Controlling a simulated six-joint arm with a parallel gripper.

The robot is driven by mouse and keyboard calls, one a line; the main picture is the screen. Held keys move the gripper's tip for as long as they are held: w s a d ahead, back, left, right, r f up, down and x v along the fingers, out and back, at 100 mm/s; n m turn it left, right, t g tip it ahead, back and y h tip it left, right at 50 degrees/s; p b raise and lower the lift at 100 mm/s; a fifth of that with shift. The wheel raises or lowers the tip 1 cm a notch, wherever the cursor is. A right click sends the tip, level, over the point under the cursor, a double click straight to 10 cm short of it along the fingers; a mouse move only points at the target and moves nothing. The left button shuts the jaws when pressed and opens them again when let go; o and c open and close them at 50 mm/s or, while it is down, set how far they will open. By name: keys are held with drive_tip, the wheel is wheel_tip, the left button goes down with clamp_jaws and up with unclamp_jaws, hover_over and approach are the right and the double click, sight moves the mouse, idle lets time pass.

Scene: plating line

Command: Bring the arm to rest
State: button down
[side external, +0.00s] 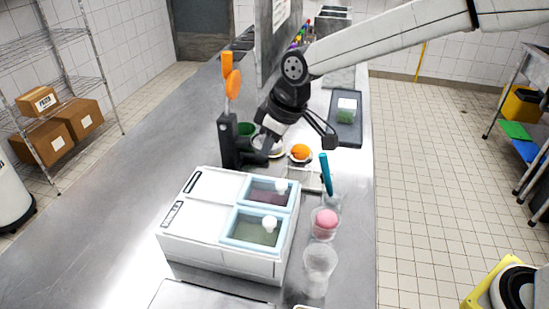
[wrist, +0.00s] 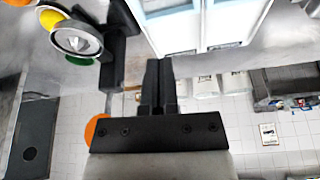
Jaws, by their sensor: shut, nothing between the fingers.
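My gripper (side external: 262,150) is shut and empty, pointing down above the counter (side external: 130,195), behind the white two-lidded container (side external: 205,225) in the side view. In the wrist view the black fingers of my gripper (wrist: 158,62) are together with nothing between them. The white container also shows at the top of the wrist view (wrist: 172,30). Beside my gripper stands a black holder (side external: 229,143) with an orange utensil (side external: 233,84) above it. An orange round item (side external: 300,152) lies just right of my gripper, apart from it.
A clear cup (side external: 319,268) and a cup with a pink ball (side external: 325,219) stand right of the container. A teal-handled tool (side external: 326,173) stands near them. A dark tray (side external: 347,132) carries a green-filled box. The counter's left side is clear.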

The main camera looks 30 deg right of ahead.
drive_tip(key=shift+v, duration=1.55)
drive_tip(key=shift+s+d, duration=0.1)
drive_tip(key=shift+d, duration=0.05)
drive_tip(key=s+d+f+m+h, duration=0.1)
drive_tip(key=s+d+f+m, duration=0.2)
drive_tip(key=s+d+f, duration=0.3)
drive_tip(key=s+d+f+m+h, duration=0.1)
drive_tip(key=s+d+f+m, duration=0.3)
drive_tip(key=s+d, duration=0.7)
wheel_tip(320, 180, down, 3)
drive_tip(key=d, duration=0.3)
drive_tip(key=shift+s+r+g, duration=0.2)
drive_tip(key=shift+s+g, duration=0.05)
drive_tip(key=shift+g, duration=0.05)
